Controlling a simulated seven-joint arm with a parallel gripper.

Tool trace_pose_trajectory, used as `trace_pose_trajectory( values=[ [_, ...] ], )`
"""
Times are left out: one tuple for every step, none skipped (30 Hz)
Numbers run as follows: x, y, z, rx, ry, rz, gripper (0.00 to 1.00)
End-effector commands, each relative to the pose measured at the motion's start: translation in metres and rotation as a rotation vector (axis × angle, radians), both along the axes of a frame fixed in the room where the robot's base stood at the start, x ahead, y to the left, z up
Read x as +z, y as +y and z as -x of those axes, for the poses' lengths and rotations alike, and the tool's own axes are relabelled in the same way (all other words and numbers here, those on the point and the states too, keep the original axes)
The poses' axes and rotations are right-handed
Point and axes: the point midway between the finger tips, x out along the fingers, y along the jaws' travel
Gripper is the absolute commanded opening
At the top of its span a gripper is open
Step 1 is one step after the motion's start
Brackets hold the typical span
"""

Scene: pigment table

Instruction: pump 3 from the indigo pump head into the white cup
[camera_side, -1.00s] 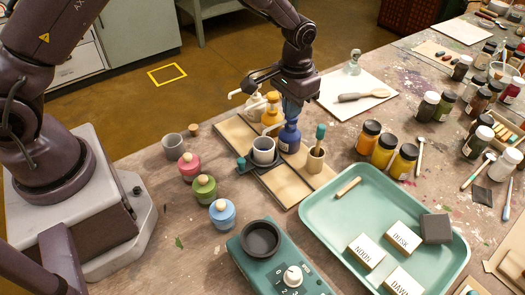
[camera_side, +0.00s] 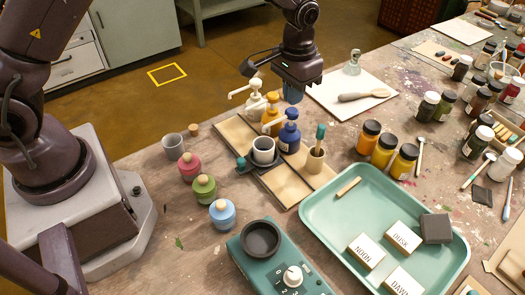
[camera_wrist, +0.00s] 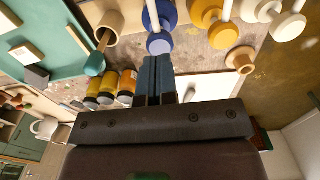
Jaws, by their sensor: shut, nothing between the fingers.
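In the wrist view the indigo pump head (camera_wrist: 159,43) lies just beyond my fingertips. The white cup (camera_side: 263,151), with a dark inside, stands on a small dark tray (camera_side: 246,166) in front of the pumps; its contents cannot be made out.
Yellow (camera_side: 271,122) and cream (camera_side: 255,106) pump bottles stand left of the indigo one. A holder with a teal-tipped tool (camera_side: 316,158) stands close on its right. Pink, green and blue jars are at left; a teal tray (camera_side: 331,218) lies at front right.

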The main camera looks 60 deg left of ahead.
Motion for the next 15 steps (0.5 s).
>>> trace_pose_trajectory(
  values=[
    [-0.0001, 0.0, 0.0, 0.0, 0.0, 0.0, 0.0],
    [-0.0002, 0.0, 0.0, 0.0, 0.0, 0.0, 0.0],
    [-0.0002, 0.0, 0.0, 0.0, 0.0, 0.0, 0.0],
    [-0.0002, 0.0, 0.0, 0.0, 0.0, 0.0, 0.0],
    [-0.0002, 0.0, 0.0, 0.0, 0.0, 0.0, 0.0],
    [-0.0003, 0.0, 0.0, 0.0, 0.0, 0.0, 0.0],
    [-0.0003, 0.0, 0.0, 0.0, 0.0, 0.0, 0.0],
    [-0.0003, 0.0, 0.0, 0.0, 0.0, 0.0, 0.0],
    [-0.0004, 0.0, 0.0, 0.0, 0.0, 0.0, 0.0],
    [-0.0006, 0.0, 0.0001, 0.0, 0.0, 0.0, 0.0],
    [-0.0011, 0.0, 0.0001, 0.0, 0.0, 0.0, 0.0],
    [-0.002, 0.0, 0.0001, 0.0, 0.001, 0.0, 0.0],
    [-0.0029, 0.0, 0.0001, 0.0, 0.001, 0.0, 0.0],
    [-0.004, 0.0, 0.0001, 0.0, 0.001, 0.0, 0.0],
    [-0.0055, 0.0, 0.0001, 0.0, 0.001, 0.0, 0.0]
  ],
)
